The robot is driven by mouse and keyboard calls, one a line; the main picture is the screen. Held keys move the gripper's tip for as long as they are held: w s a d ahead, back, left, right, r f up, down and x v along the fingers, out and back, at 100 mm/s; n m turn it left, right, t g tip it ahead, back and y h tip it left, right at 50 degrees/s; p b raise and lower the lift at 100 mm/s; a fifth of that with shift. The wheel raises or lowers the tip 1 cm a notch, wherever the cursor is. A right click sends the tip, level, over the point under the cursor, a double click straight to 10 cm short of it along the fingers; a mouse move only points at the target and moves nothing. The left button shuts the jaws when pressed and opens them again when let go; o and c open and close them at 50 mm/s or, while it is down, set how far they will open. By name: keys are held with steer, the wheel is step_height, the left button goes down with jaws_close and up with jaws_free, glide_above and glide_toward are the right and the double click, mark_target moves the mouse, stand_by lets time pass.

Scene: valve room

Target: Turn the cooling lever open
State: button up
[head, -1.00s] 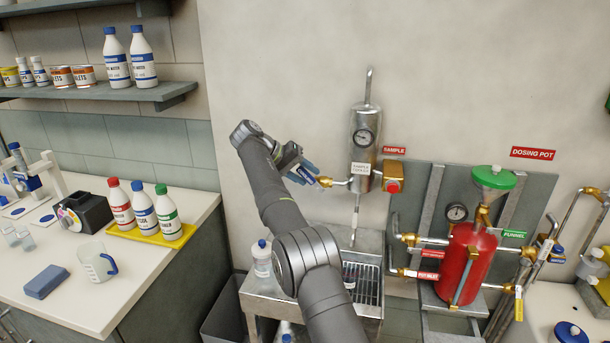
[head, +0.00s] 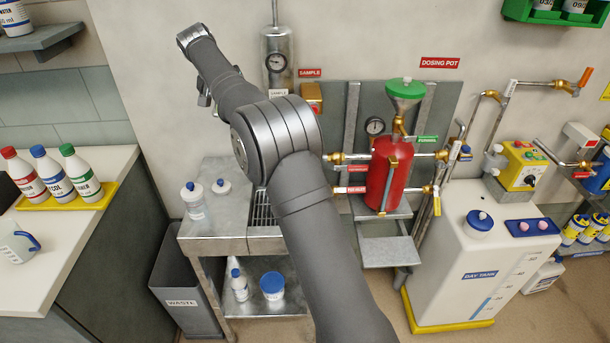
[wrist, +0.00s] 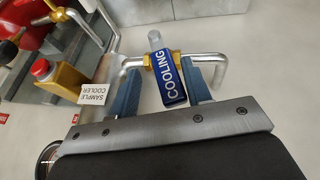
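The cooling lever (wrist: 168,80) is a blue handle lettered COOLING, on a brass valve in a bent steel pipe (wrist: 208,60), seen in the wrist view. My gripper (wrist: 166,76) has its two blue fingers apart, one on each side of the lever. A narrow gap seems to show on the left; contact on the right is unclear. In the head view my arm hides the fingers and the lever. The sample cooler (head: 277,60) is a steel cylinder with a gauge, behind my arm.
A red dosing pot (head: 388,175) with a green funnel (head: 405,90) stands right of my arm. A steel stand (head: 215,235) with bottles is below. In the wrist view, a yellow box with a red button (wrist: 41,68) and a SAMPLE COOLER tag (wrist: 94,94) are left of the lever.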

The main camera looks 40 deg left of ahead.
steer(key=s+d+r+g+y, duration=0.1)
steer(key=s+d+r, duration=0.15)
steer(key=r, duration=0.55)
steer(key=s+d+r+g+y, duration=0.1)
steer(key=d+r, duration=0.2)
steer(key=r, duration=0.5)
steer(key=w+d+f+n+g+y, duration=0.15)
steer(key=f+g, duration=0.25)
steer(key=f, duration=0.4)
steer(key=w+d+f+n+g, duration=0.1)
steer(key=d+f+g, duration=0.25)
steer(key=f, duration=0.35)
steer(key=w+d+f+m+g+y, duration=0.1)
steer(key=w+d+f+m+y, duration=0.6)
steer(key=w+y, duration=0.25)
steer(key=s+d+f+m+t+h, duration=0.1)
steer(key=d+f+m+t, duration=0.1)
steer(key=f, duration=0.4)
steer(key=s+d+f+m+t+h, duration=0.1)
steer(key=d+f+m+t, duration=0.1)
steer(key=f, duration=0.4)
steer(key=shift+s+m+t, duration=0.2)
steer(key=shift+m+t, duration=0.55)
steer(key=shift+m, duration=0.5)
